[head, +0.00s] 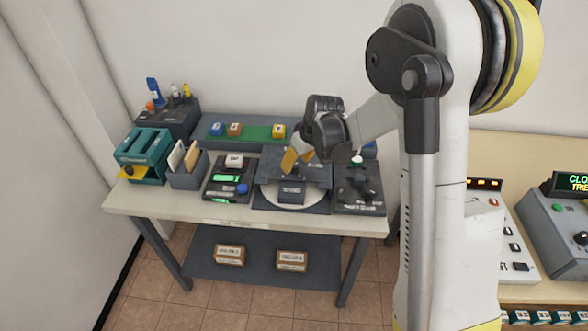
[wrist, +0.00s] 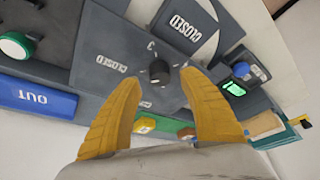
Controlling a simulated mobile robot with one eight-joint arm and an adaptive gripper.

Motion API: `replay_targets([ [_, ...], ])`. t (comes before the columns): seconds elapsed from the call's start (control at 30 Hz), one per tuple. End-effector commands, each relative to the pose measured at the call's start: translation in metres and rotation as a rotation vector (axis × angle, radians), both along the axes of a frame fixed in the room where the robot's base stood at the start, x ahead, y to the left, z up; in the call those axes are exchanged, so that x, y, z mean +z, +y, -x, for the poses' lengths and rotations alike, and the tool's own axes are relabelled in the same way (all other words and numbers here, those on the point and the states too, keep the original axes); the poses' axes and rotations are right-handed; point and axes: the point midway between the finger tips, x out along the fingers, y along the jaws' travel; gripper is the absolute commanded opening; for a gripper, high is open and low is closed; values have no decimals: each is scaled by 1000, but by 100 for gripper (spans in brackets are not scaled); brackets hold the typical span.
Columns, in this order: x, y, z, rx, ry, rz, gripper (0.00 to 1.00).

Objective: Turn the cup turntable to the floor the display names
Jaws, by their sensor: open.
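The turntable (head: 292,207) is a pale round disc in a dark housing near the middle of the bench, bearing dark plates. In the wrist view, two dark plates read CLOSED, and a short black knob (wrist: 159,72) stands between the fingertips on the dark surface. My gripper (head: 297,160) is over the turntable's back part. Its yellow fingers are apart and empty in the wrist view (wrist: 160,82), one on each side of the knob. I cannot tell if they touch it. A green-lit screen (head: 227,178) is left of the turntable; its text is too small to read.
A dark unit (head: 359,190) stands right of the turntable. A green strip (head: 255,132) with coloured blocks lies behind it. A teal rack (head: 142,152) and a grey holder (head: 187,172) stand at the left. Another bench with a lit display (head: 571,183) is at the right.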

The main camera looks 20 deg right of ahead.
Motion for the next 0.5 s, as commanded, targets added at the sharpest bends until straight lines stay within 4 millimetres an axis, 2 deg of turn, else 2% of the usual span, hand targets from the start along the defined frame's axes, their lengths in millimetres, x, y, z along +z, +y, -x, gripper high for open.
replay_targets([
  [0.03,-9,1,-3,1,0,0,50],
  [0.2,-22,4,-8,1,0,0,50],
  [0.5,-24,4,-9,0,0,0,50],
])
